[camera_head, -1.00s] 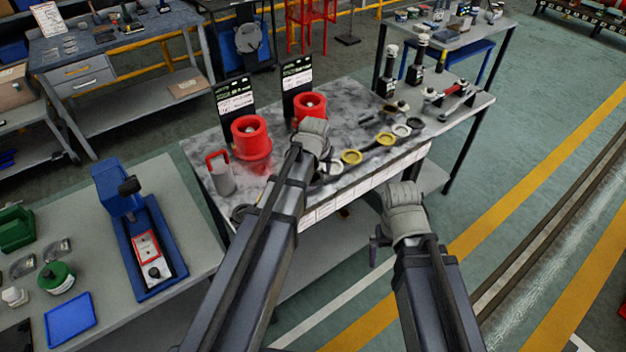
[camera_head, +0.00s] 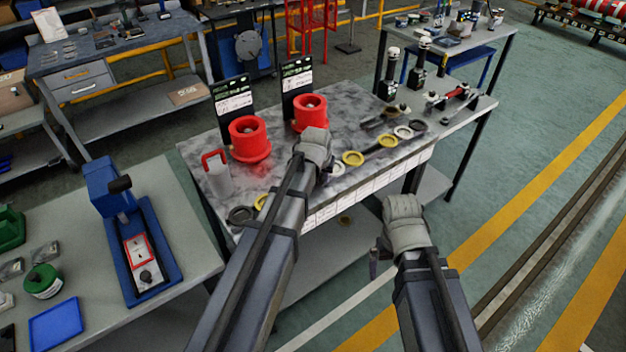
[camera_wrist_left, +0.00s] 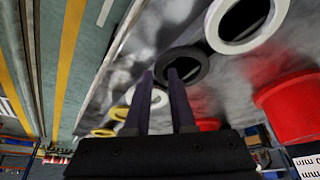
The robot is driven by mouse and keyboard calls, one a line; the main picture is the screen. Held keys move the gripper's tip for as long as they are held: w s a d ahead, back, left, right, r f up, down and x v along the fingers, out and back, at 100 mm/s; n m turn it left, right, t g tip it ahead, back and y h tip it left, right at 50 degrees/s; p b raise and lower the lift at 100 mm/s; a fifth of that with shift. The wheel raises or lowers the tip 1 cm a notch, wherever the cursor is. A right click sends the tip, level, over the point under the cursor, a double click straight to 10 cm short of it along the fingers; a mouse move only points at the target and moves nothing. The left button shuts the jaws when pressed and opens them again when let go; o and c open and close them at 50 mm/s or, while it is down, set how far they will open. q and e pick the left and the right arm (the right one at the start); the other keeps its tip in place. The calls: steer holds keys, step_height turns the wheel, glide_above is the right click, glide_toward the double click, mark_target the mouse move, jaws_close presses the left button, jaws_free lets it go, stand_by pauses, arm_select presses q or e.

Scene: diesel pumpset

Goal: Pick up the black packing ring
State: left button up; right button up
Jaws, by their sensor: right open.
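In the left wrist view a black packing ring (camera_wrist_left: 200,66) lies flat on the grey bench, right at my left gripper's fingertips (camera_wrist_left: 160,74). The two fingers stand apart. The right one in the picture overlaps the ring's opening; the other is just outside its left side. I cannot tell whether they touch it. In the head view my left gripper (camera_head: 322,172) is over the bench's front edge and hides this ring. Other dark rings lie at the bench's left (camera_head: 242,215) and right (camera_head: 418,125). My right gripper (camera_head: 379,254) is open and empty, in front of the bench.
White rings (camera_wrist_left: 216,40) and yellow rings (camera_head: 353,158) line the bench's front edge. Two red flanged parts (camera_head: 248,140) stand behind, with label boards (camera_head: 232,98). The aisle floor (camera_head: 510,160) at right is clear.

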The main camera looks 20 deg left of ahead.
arm_select(q)
jaws_close()
stand_by(0.3)
